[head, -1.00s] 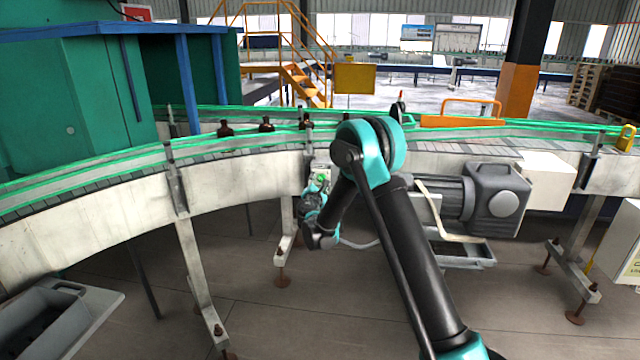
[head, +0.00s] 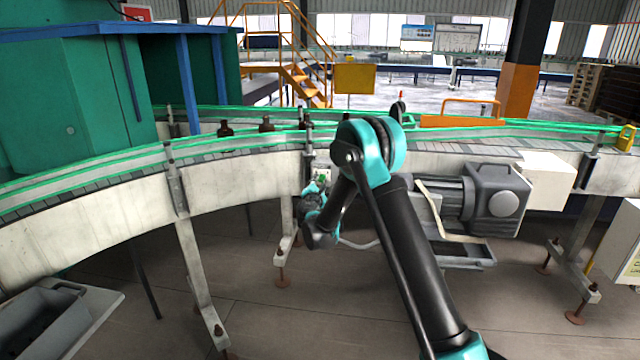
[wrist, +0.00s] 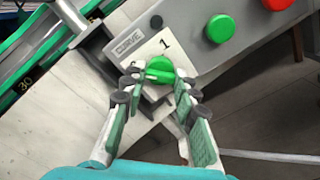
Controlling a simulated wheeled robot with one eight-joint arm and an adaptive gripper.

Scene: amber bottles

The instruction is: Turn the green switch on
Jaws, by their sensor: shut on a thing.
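The green switch (wrist: 158,70) is a round knob on a light panel marked "CURVE" and "1" in the wrist view. My gripper (wrist: 160,82) has its two fingertips at either side of the knob and is shut on it. In the head view the switch (head: 321,178) is small and partly hidden by my gripper (head: 318,190), which reaches the panel on the conveyor's side. A marking left of the knob is partly covered by a fingertip.
A green button (wrist: 220,28) and a red button (wrist: 278,4) sit on the same box, right of the switch. The conveyor (head: 90,206) curves behind, with amber bottles (head: 266,124) on it. A grey motor (head: 494,200) stands to the right.

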